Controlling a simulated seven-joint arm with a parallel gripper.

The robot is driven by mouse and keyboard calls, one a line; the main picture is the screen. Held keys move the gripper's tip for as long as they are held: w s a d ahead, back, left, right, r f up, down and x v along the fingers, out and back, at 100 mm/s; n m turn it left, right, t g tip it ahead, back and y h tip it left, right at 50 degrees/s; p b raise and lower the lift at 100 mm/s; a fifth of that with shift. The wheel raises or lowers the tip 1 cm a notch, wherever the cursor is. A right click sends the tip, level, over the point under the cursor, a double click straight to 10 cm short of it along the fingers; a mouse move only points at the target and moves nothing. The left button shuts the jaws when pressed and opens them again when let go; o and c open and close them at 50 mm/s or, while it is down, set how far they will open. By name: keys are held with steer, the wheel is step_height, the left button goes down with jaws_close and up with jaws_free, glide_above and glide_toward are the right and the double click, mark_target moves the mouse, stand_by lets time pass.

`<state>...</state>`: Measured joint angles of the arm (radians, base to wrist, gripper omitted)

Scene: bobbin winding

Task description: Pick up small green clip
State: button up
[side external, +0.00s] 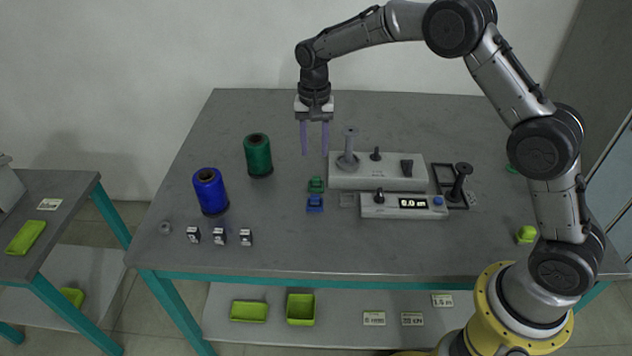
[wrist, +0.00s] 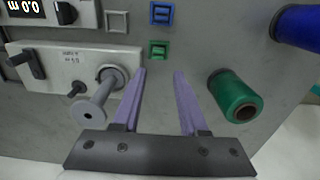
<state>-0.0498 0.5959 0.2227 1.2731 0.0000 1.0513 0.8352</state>
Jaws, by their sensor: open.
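The small green clip (side external: 316,185) lies on the grey table, just left of the winding machine and directly behind a small blue clip (side external: 314,203). In the wrist view the green clip (wrist: 158,49) sits ahead of my fingertips, with the blue clip (wrist: 161,13) beyond it. My gripper (side external: 315,154) points down above the table, behind the green clip and apart from it. Its two purple fingers are open with nothing between them; they also show in the wrist view (wrist: 160,72).
The grey winding machine (side external: 377,180) with an upright spindle stands right of the clips. A display unit (side external: 403,207) stands in front of it. A green spool (side external: 257,155) and a blue spool (side external: 210,191) stand to the left. Several small dark-and-white blocks (side external: 219,236) lie near the front edge.

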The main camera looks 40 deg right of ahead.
mark_target(316, 177)
step_height(316, 177, down, 9)
steer(key=shift+s+r, duration=0.1)
steer(key=shift+s, duration=0.05)
stand_by(0.4)
jaws_close()
